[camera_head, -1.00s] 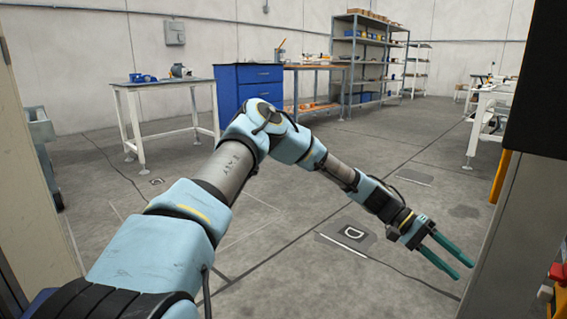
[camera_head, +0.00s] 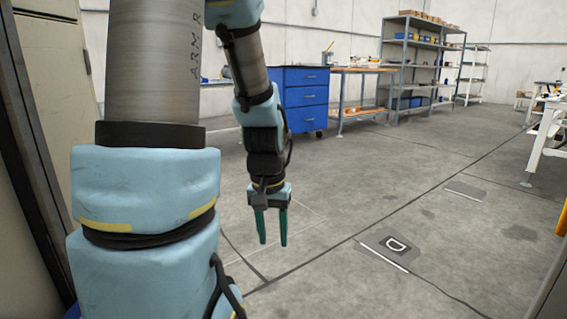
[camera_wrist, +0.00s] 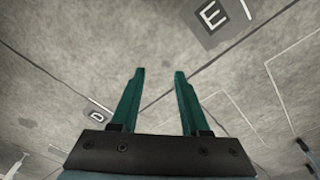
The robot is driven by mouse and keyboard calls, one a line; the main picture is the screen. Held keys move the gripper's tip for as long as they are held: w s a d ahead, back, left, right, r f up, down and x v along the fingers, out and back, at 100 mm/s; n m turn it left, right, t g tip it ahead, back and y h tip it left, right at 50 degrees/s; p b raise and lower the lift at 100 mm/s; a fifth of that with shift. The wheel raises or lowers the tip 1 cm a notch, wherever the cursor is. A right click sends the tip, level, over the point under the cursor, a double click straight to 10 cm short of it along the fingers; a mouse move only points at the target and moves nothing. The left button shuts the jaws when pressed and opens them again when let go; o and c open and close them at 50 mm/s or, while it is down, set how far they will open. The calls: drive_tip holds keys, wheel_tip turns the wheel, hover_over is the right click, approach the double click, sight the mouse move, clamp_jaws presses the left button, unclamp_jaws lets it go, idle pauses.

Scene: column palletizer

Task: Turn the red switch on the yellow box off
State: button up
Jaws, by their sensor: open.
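My gripper (camera_head: 272,242) hangs with its green fingers pointing down over the bare grey floor in the head view. It is open, with nothing between its fingers. In the wrist view the two fingers (camera_wrist: 158,72) stand apart above the floor. The red switch and the yellow box cannot be made out in either current view. Only a strip of yellow (camera_head: 561,220) shows at the right edge of the head view, and I cannot tell what it belongs to.
A blue drawer cabinet (camera_head: 306,98), a workbench (camera_head: 362,72) and a grey shelf rack (camera_head: 424,62) stand at the back. A white table (camera_head: 547,135) is at the right. A pale panel (camera_head: 50,60) is close on the left. The middle floor is clear, with floor plates (camera_head: 394,252).

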drive_tip(key=s+a+r+n, duration=0.1)
drive_tip(key=s+a+r, duration=0.1)
drive_tip(key=a, duration=0.2)
wheel_tip(320, 180, up, 38)
drive_tip(key=p, duration=3.8)
drive_tip(key=shift+a+t, duration=0.2)
drive_tip(key=shift+t, duration=0.2)
drive_tip(key=shift+f, duration=0.15)
